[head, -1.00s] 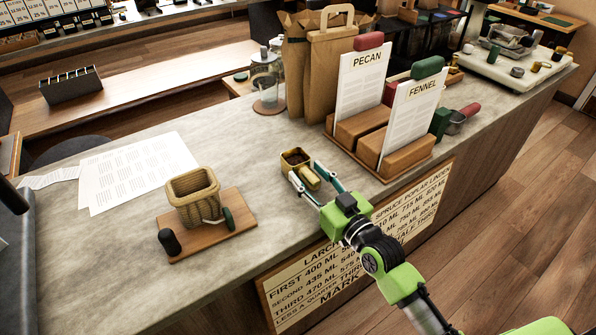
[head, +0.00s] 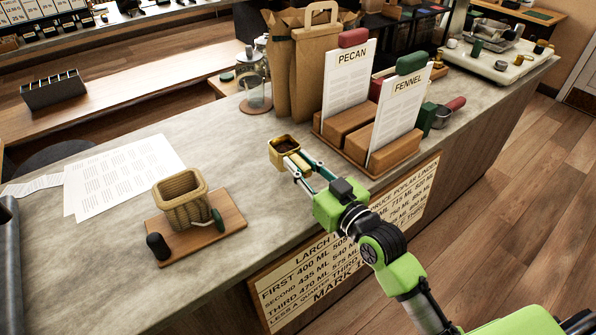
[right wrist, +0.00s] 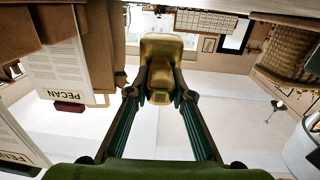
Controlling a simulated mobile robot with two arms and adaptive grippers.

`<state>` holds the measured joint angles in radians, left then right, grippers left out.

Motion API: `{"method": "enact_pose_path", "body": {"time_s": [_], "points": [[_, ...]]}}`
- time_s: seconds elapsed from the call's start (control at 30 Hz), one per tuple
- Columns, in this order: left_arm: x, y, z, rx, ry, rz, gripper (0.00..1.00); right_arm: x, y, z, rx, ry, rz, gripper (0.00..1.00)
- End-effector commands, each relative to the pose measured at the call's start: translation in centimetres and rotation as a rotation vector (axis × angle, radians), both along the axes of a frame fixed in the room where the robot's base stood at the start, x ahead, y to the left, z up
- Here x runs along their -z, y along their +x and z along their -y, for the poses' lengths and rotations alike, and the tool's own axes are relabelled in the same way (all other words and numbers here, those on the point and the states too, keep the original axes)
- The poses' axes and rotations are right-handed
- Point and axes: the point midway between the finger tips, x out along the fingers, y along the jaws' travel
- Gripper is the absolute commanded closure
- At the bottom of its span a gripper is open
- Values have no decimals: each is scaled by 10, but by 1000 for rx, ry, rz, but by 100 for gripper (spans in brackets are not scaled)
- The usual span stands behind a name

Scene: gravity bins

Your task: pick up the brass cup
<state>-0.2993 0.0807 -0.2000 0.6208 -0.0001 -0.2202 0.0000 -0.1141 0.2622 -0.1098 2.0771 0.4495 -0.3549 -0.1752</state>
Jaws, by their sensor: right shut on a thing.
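The brass cup (head: 284,146) is a small, square, gold-coloured cup with dark contents, near the front edge of the grey counter (head: 120,285). My right gripper (head: 298,164) is shut on its near side. The cup looks upright and seems a little above the counter, but the gap under it is hard to tell. In the right wrist view the cup (right wrist: 161,52) sits between the fingertips (right wrist: 160,92). My left gripper is not in view.
A woven basket (head: 182,200) stands on a wooden board to the left, with papers (head: 125,175) behind it. The PECAN (head: 347,80) and FENNEL (head: 400,110) card holders and paper bags (head: 312,75) stand close behind and right of the cup. Bare counter lies between basket and cup.

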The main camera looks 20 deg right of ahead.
Motion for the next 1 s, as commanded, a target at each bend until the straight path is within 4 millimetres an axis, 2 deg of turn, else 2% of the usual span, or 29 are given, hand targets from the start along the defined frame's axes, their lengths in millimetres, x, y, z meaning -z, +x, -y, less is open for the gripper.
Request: {"method": "enact_pose_path", "body": {"time_s": [0.03,0.17,0.33,0.43,0.5,0.63,1.0], "points": [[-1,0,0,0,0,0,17,-15,-11,1,1,0,7,100],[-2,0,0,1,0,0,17,-46,-37,2,1,0,7,100],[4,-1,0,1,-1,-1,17,-61,-82,3,1,-2,2,100],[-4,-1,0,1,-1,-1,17,-74,-104,3,0,-2,-2,100],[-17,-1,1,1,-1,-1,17,-80,-109,4,1,-1,-4,100],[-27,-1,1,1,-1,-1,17,-83,-118,4,1,-2,-2,100],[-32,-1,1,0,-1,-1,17,-83,-124,4,1,-1,3,100]]}}
